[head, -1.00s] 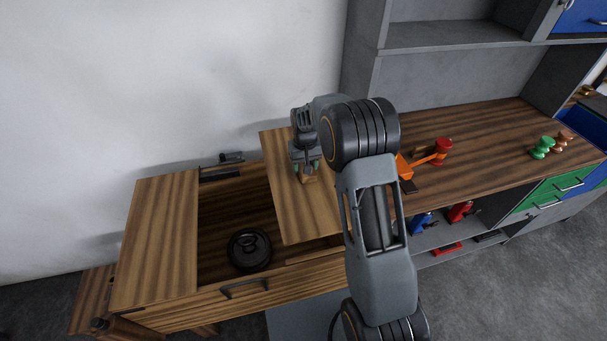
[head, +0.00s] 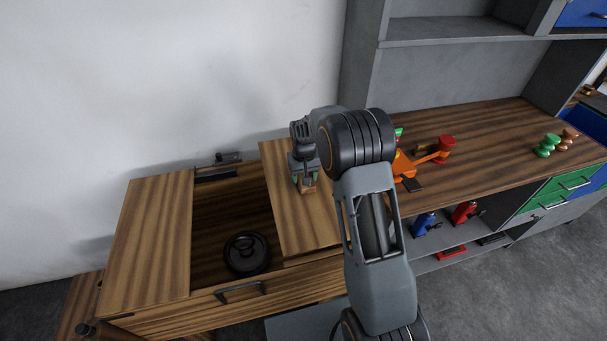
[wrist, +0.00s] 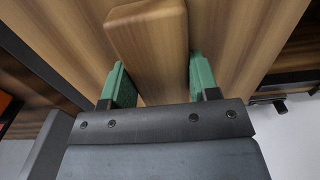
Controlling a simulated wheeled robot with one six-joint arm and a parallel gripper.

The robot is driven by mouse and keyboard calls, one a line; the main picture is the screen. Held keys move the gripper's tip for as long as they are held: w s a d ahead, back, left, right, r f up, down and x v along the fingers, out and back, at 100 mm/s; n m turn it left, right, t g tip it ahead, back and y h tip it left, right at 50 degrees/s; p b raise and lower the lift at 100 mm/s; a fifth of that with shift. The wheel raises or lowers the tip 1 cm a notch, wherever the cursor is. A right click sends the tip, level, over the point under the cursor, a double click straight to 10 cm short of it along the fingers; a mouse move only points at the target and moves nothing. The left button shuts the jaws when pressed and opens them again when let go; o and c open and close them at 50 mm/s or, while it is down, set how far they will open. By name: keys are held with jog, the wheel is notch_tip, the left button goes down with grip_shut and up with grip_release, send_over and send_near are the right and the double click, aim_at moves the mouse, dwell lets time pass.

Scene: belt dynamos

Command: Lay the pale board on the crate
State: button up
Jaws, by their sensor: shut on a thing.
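The pale board (head: 290,225) is a flat light wooden panel with a raised wooden grip block (wrist: 150,40). It lies level over the right part of the wooden crate (head: 240,299); I cannot tell whether it touches the rim all along. My gripper (head: 307,185) points down and is shut on the block; in the wrist view its green finger pads (wrist: 160,78) are on both sides of it. The crate's middle is open and shows a dark round handled piece (head: 247,253) inside. My arm hides the board's right side.
Another wooden panel (head: 157,235) covers the crate's left part. A wooden counter (head: 480,145) stands at right with an orange tool (head: 403,167), a red piece (head: 446,147) and green knobs (head: 546,146). A grey shelf unit (head: 455,65) rises behind it; a white wall stands behind the crate.

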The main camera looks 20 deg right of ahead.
notch_tip(320, 180, down, 8)
jog(key=b, duration=0.4)
jog(key=shift+r+b, duration=0.25)
jog(key=shift+b, duration=0.1)
jog(key=o, duration=1.5)
notch_tip(320, 180, up, 14)
jog(key=shift+f, duration=0.1)
